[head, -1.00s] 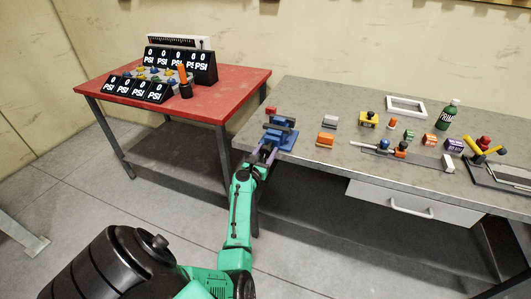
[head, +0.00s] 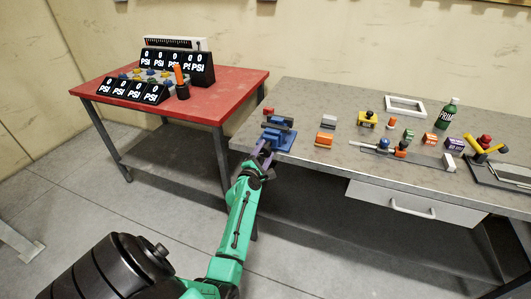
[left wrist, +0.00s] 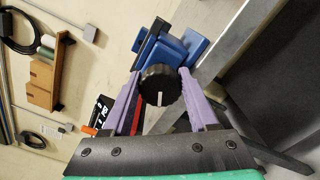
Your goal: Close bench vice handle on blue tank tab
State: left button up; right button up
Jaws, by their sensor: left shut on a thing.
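The blue bench vice (head: 284,140) sits at the left front corner of the grey workbench. Its handle is a round black knob with a white line (left wrist: 160,85), facing the left wrist camera. My left gripper (head: 264,157) reaches the vice from the front. Its purple fingers are shut on the knob, one on each side, as the left wrist view shows. Part of the blue vice body (left wrist: 190,45) shows behind the knob. I cannot make out the blue tank tab between the jaws. My right gripper is not in view.
The grey workbench (head: 340,176) carries several small blocks, a green bottle (head: 447,115) and a white frame (head: 405,106) right of the vice. A red table (head: 225,95) with PSI displays (head: 150,92) stands at the left. A drawer handle (head: 412,211) juts out below the bench.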

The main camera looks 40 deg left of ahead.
pick_arm(q)
jog(key=m, duration=0.2)
jog(key=f+m, duration=0.1)
jog(key=shift+s+f+m, duration=0.1)
jog(key=shift+m, duration=0.3)
jog(key=m, duration=0.4)
jog(key=shift+m, duration=0.3)
jog(key=m, duration=0.4)
jog(key=shift+f, duration=0.1)
jog(key=shift+m+p, duration=0.4)
jog(key=shift+m, duration=1.3)
jog(key=shift+f+m, duration=0.1)
jog(key=shift+m, duration=0.5)
jog(key=o, duration=1.4)
jog(key=shift+s, duration=0.1)
jog(key=shift+c, duration=0.2)
jog(key=shift+s+r, duration=0.1)
jog(key=shift+r, duration=0.3)
